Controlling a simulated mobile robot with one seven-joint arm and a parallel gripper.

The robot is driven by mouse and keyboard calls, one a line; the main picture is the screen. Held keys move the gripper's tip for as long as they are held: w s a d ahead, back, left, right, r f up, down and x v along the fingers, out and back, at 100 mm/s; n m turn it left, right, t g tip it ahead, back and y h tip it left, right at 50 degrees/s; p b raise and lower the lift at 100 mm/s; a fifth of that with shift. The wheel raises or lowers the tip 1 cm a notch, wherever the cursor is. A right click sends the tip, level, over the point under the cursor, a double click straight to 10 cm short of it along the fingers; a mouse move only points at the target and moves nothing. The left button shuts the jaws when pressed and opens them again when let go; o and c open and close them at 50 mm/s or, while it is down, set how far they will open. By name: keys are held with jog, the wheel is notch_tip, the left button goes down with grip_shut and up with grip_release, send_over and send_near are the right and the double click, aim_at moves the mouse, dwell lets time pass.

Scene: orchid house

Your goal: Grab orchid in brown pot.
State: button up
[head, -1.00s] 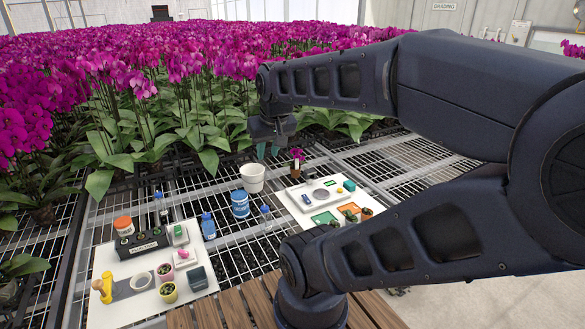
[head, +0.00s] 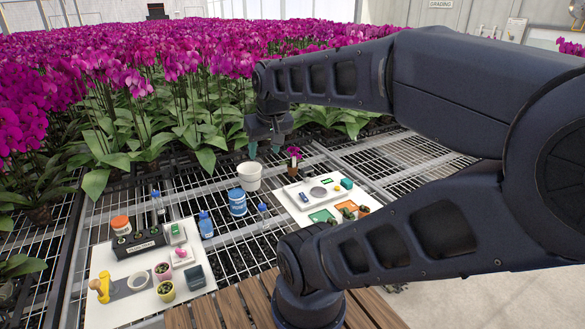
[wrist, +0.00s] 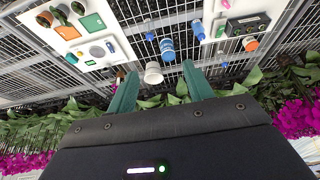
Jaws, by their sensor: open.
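The orchid in the brown pot (head: 292,169) is small, with magenta flowers (head: 293,152). It stands upright at the far left edge of the right white board. In the wrist view its brown pot (wrist: 120,73) shows small, beside the left finger and partly hidden by it. My gripper (head: 264,148) is open and empty, with teal fingers. In the head view it hangs to the left of the orchid and above the white pot (head: 248,177), apart from both. In the wrist view my gripper (wrist: 160,78) points towards the bench, with the white pot (wrist: 153,73) between the fingers.
A blue-labelled tub (head: 237,202) and blue bottles stand near the white pot. The right white board (head: 285,199) holds a scale, coloured mats and small pots. The left board (head: 120,312) holds a rack, cups and small pots. Dense tall magenta orchids (head: 150,70) fill the back.

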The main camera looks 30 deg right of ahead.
jog(key=shift+o, duration=1.3)
